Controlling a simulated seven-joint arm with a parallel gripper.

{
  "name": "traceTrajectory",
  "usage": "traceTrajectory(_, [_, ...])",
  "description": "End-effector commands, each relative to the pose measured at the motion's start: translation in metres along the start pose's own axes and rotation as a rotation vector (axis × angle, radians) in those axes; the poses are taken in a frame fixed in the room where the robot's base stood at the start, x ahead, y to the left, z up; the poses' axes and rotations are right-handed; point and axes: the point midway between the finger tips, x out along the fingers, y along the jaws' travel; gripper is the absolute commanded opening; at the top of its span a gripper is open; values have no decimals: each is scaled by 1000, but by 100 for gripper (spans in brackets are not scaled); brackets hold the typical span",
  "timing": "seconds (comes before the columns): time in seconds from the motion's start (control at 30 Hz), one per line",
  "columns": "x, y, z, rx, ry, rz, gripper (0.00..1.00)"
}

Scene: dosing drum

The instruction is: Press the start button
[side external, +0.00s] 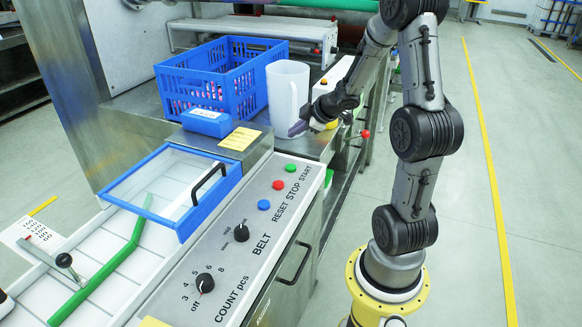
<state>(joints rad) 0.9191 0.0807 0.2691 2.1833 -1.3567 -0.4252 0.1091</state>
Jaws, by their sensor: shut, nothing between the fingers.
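The green start button (290,168) sits at the far end of the slanted control panel (232,272), beside the printed word START. The red stop button (278,185) and the blue reset button (264,205) are in line with it, nearer the camera. My gripper (297,129) is shut and empty. In the picture it shows above the green button, beside the base of the white jug. It is apart from the button; its exact height above the panel is hard to tell. The button is fully in view.
A white jug (287,88) stands close by my gripper, next to a blue crate (222,78). A blue box (206,122) and a yellow note (240,139) lie left of the gripper. A blue-framed lid with black handle (208,183) adjoins the panel. Dark knobs (205,283) sit nearer the camera.

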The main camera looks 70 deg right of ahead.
Motion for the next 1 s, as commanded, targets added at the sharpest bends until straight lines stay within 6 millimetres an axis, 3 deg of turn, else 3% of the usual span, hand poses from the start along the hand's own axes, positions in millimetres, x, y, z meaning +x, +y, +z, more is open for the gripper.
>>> traceTrajectory(0.37, [6, -5, 4, 1, 1, -2, 0])
traceTrajectory(1.0, [57, -42, 41, 0, 1, -2, 0])
